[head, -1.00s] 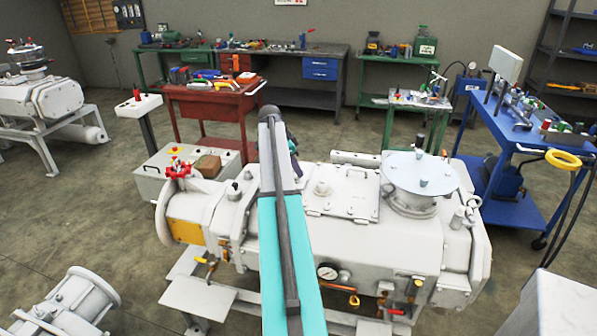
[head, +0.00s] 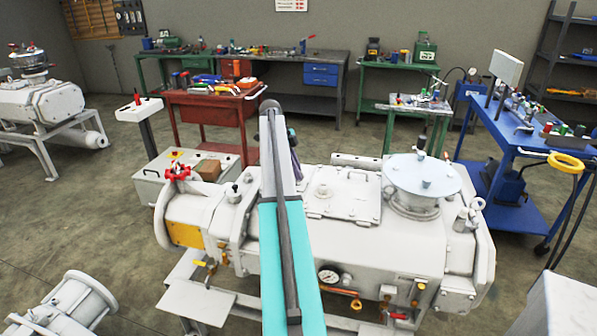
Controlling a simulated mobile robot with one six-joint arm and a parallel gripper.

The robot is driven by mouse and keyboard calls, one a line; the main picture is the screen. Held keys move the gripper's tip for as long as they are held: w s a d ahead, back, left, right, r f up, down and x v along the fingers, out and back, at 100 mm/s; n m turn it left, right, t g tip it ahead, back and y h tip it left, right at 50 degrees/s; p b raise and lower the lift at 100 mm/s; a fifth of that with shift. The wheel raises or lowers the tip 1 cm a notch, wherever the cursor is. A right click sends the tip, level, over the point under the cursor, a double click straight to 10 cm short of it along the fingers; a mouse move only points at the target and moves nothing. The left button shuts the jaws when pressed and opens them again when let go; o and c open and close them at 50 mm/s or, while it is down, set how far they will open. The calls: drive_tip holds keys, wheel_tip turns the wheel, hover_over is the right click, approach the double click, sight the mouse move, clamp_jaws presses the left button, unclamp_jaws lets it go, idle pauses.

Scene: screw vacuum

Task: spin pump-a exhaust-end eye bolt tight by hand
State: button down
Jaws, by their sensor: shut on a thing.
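A large white pump (head: 375,245) lies across the middle of the head view. I cannot tell from a label whether it is pump-a. My teal and grey arm reaches over its left part, with its far end above the back edge. A small dark part, perhaps my wrist, shows just right of the arm there. My gripper's fingers are hidden behind the arm, so what they touch does not show. A small dark-topped fitting (head: 232,192) stands on the pump's left end, clear of the arm. No eye bolt can be made out for sure.
A red hand valve (head: 177,173) rises at the pump's left end. A round lidded port (head: 420,178) stands on its right part. A red cart (head: 210,110) is behind, a blue cart (head: 535,150) to the right. Open floor lies at left.

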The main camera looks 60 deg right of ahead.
drive_tip(key=shift+w+r, duration=0.1)
drive_tip(key=shift+w, duration=0.2)
drive_tip(key=c, duration=1.8)
unclamp_jaws()
drive_tip(key=shift+c, duration=0.2)
drive_tip(key=shift+s, duration=0.1)
drive_tip(key=p+v, duration=0.3)
drive_tip(key=v, duration=1)
drive_tip(key=shift+r, duration=0.2)
drive_tip(key=shift+a, duration=0.1)
